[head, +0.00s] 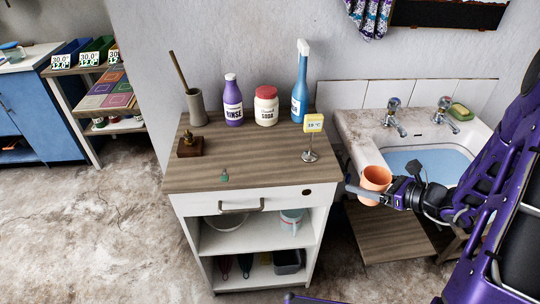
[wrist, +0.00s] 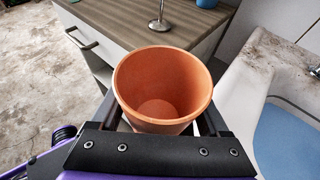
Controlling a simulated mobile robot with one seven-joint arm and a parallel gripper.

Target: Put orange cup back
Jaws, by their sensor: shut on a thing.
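The orange cup (head: 375,182) is upright in my gripper (head: 378,188), in front of the stone washtrough and to the right of the wooden-topped cabinet. In the wrist view the cup (wrist: 162,88) fills the space between my gripper's fingers (wrist: 162,110). Its open mouth faces the camera and the inside is empty. The fingers press on its two sides. The cup is apart from the cabinet top and the trough rim.
The cabinet top (head: 245,155) holds a purple bottle (head: 232,103), a red-lidded jar (head: 266,105), a blue bottle (head: 300,88) and a card stand (head: 311,140). Its front middle is mostly clear. The trough (head: 355,130) with taps holds blue water. A wooden board (head: 385,240) lies below.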

